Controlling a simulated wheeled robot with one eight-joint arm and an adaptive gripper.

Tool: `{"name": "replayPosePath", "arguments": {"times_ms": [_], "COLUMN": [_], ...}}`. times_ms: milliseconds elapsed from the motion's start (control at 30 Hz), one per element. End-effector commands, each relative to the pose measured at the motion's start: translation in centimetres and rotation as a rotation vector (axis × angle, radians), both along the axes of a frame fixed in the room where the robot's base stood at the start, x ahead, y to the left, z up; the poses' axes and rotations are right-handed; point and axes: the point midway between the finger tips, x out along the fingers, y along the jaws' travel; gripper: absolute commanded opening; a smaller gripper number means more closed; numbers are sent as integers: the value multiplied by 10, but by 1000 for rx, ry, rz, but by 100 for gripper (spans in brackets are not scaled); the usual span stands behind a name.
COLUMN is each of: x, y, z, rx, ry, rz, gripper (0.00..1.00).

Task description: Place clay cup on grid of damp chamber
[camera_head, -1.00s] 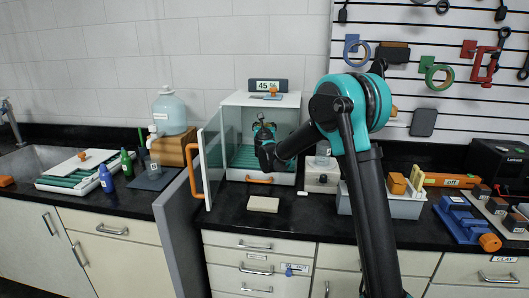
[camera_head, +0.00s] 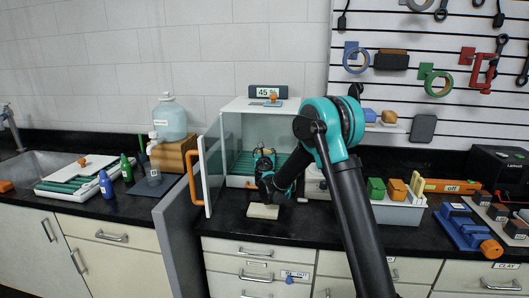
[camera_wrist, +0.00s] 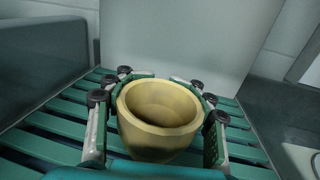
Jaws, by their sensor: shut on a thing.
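The clay cup (camera_wrist: 158,135) is a plain tan, round cup, upright between the fingers in the wrist view. My gripper (camera_wrist: 159,92) is shut on it, with fingers on its left and right sides. The green slatted grid (camera_wrist: 45,122) lies below and around the cup; I cannot tell whether the cup's base touches it. In the head view the damp chamber (camera_head: 231,125) is a white box with its door open to the left. My gripper (camera_head: 263,156) reaches inside over the grid (camera_head: 241,163); the cup cannot be made out there.
The open glass door (camera_head: 211,165) with an orange handle (camera_head: 192,178) stands left of my arm. A beige slab (camera_head: 263,211) lies on the counter in front of the chamber. A grey bin (camera_head: 398,212) with coloured blocks stands to the right.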

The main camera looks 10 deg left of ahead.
Motion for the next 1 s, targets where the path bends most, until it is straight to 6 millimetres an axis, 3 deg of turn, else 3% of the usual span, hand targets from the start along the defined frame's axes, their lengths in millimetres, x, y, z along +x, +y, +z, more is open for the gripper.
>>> {"name": "replayPosePath", "arguments": {"times_ms": [67,100,333,700,867,1000], "x": [0,0,0,-1,-22,-51], "y": [0,0,0,0,-2,-5], "z": [-2,-3,-2,1,1,1], "rx": [0,0,0,0,0,0], "ry": [0,0,0,0,0,0], "rz": [0,0,0,0,1,2], "gripper": [9,47,75,75,75,75]}}
